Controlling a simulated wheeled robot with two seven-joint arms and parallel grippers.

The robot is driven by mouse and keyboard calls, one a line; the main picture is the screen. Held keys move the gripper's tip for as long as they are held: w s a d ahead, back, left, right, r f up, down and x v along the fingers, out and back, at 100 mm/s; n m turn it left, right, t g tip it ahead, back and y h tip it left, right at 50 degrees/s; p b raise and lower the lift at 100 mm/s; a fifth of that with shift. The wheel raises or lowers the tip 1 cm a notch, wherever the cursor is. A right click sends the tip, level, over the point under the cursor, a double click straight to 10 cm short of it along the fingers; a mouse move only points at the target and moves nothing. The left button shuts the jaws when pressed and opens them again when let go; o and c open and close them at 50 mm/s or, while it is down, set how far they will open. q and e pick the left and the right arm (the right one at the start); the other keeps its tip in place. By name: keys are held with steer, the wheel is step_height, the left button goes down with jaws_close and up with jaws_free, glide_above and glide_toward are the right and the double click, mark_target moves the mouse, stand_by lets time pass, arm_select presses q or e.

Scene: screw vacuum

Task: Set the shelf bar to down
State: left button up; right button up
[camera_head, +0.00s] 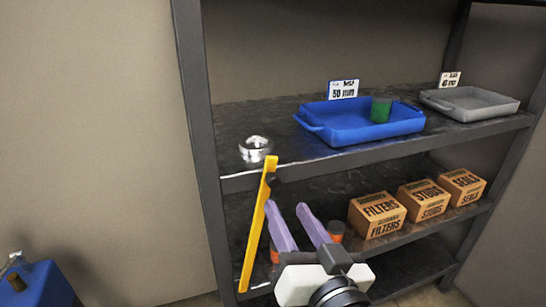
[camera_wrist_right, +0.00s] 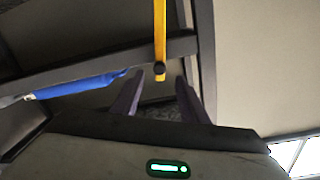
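The shelf bar (camera_head: 255,228) is a long yellow bar at the front left of the shelf rack. Its upper end lies at the edge of the upper shelf, by a dark pivot, and it hangs down steeply, leaning a little to the lower left. In the right wrist view the bar (camera_wrist_right: 160,30) runs from the top edge to a dark round pivot. My right gripper (camera_head: 286,206) has purple fingers spread apart with nothing between them, just right of the bar. In the right wrist view the gripper (camera_wrist_right: 158,76) frames the pivot end. My left gripper is not in view.
The upper shelf (camera_head: 300,160) holds a silver ring-like part (camera_head: 255,149), a blue tray (camera_head: 350,133) with a green cup (camera_head: 381,108), and a grey tray (camera_head: 470,104). Cardboard boxes (camera_head: 377,214) and orange containers (camera_head: 336,230) stand below. A dark post (camera_head: 203,120) rises left of the bar.

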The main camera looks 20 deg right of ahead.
mark_target(275, 185)
steer(key=w+p, duration=0.2)
steer(key=w, duration=0.8)
steer(key=shift+w+d, duration=0.1)
jaws_close()
